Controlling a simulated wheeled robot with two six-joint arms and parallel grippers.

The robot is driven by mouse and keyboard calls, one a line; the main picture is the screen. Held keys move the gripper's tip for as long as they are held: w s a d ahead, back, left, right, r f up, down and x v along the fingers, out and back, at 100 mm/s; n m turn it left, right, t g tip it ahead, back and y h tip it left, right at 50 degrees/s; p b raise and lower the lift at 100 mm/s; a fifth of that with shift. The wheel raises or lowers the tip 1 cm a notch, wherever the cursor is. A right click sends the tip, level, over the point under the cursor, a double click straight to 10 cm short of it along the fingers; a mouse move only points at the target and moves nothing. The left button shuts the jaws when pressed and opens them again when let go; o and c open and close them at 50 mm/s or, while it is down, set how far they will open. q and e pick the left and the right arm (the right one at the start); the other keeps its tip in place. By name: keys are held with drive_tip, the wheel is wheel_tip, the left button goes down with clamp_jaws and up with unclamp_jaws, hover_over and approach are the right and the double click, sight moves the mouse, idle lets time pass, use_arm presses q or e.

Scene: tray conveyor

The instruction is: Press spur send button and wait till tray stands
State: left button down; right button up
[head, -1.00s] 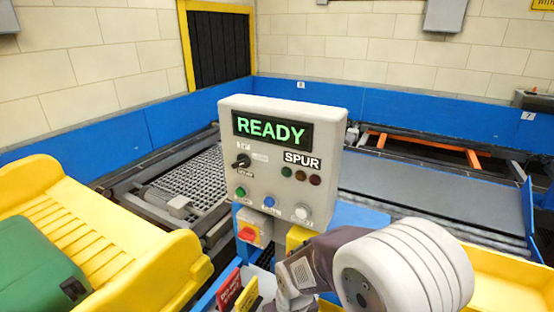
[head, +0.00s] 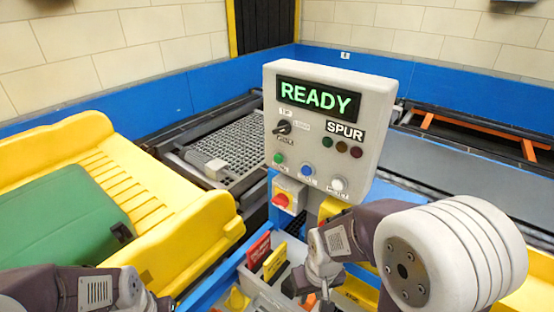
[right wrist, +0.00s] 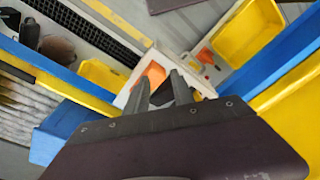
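The grey spur control box (head: 385,95) stands mid-picture in the head view, its display (head: 318,95) reading READY in green. Below are a black selector (head: 284,127), the SPUR label (head: 346,131), unlit-looking lamps, and green (head: 279,158), blue (head: 307,170) and white (head: 338,184) buttons. A yellow tray (head: 190,222) holding a green case (head: 65,218) is at left. My right gripper (head: 322,290) is below and in front of the box, apart from the buttons; its fingers (right wrist: 160,80) stand apart and look empty. My left gripper (head: 155,303) is at the lower left edge, its fingers unclear.
A red switch (head: 282,200) sits under the box. A bin (head: 262,288) with red and yellow cards stands below it. A roller bed (head: 235,150) lies behind, and a grey belt (head: 440,165) runs to the right. Blue walls (head: 180,95) enclose the area.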

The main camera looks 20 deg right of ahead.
clamp_jaws()
idle(1.5)
